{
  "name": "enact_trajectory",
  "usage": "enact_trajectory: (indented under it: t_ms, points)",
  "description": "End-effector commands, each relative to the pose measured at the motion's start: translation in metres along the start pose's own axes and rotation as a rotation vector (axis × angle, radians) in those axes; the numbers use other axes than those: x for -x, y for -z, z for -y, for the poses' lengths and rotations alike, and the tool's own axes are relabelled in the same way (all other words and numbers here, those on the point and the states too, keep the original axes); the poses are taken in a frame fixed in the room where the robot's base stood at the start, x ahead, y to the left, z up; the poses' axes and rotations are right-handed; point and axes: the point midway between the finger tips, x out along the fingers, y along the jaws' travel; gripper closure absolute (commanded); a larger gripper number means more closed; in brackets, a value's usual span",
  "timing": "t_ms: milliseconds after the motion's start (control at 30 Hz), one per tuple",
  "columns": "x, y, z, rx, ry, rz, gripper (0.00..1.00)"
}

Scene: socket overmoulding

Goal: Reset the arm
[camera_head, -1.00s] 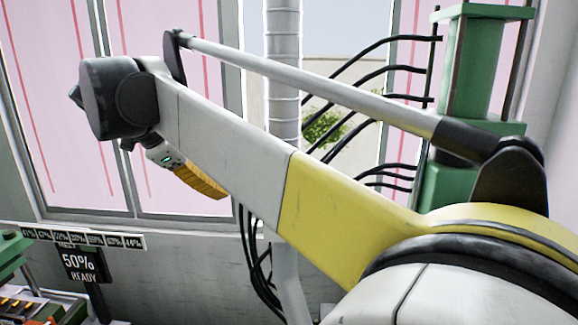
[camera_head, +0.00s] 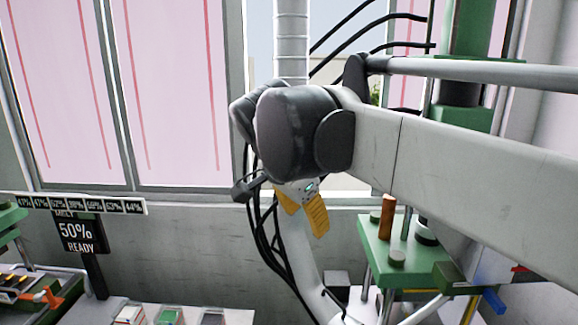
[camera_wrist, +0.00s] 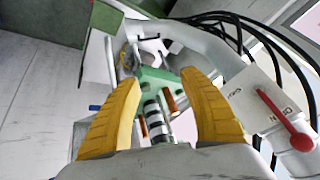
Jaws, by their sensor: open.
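My gripper (camera_head: 304,208) hangs below the dark wrist joint of my arm, in front of the grey wall and black cables in the head view. It has yellow fingers. In the wrist view my gripper (camera_wrist: 160,100) has its two yellow fingers spread wide apart, with nothing held between them. Beyond the fingers and apart from them is a green machine part with a black and silver striped cylinder (camera_wrist: 155,122). My arm reaches in from the right and covers part of the head view.
A green machine (camera_head: 400,255) with a copper-coloured post (camera_head: 387,217) stands below my arm at right. Black cables (camera_head: 265,235) run down the wall. A "50% READY" sign (camera_head: 78,235) is at left. A red-handled lever (camera_wrist: 300,141) shows at right in the wrist view.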

Motion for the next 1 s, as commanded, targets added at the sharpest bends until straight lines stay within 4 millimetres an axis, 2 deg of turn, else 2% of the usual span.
enact_trajectory:
  t_ms: [33, 100, 167, 300, 400, 500, 600, 700, 1000]
  points:
    - [-0.044, -0.014, -0.036, 0.053, 0.008, 0.020, 0.49]
    - [-0.081, -0.026, -0.076, 0.152, 0.033, 0.048, 0.49]
    - [-0.113, -0.039, -0.109, 0.235, 0.059, 0.064, 0.49]
    - [-0.186, -0.078, -0.184, 0.422, 0.132, 0.078, 0.49]
    - [-0.236, -0.110, -0.233, 0.545, 0.185, 0.062, 0.49]
    - [-0.277, -0.139, -0.271, 0.650, 0.227, 0.035, 0.49]
    - [-0.306, -0.160, -0.296, 0.727, 0.256, 0.005, 0.49]
    - [-0.321, -0.172, -0.309, 0.776, 0.272, -0.016, 0.49]
    - [-0.323, -0.175, -0.314, 0.803, 0.279, -0.027, 0.49]
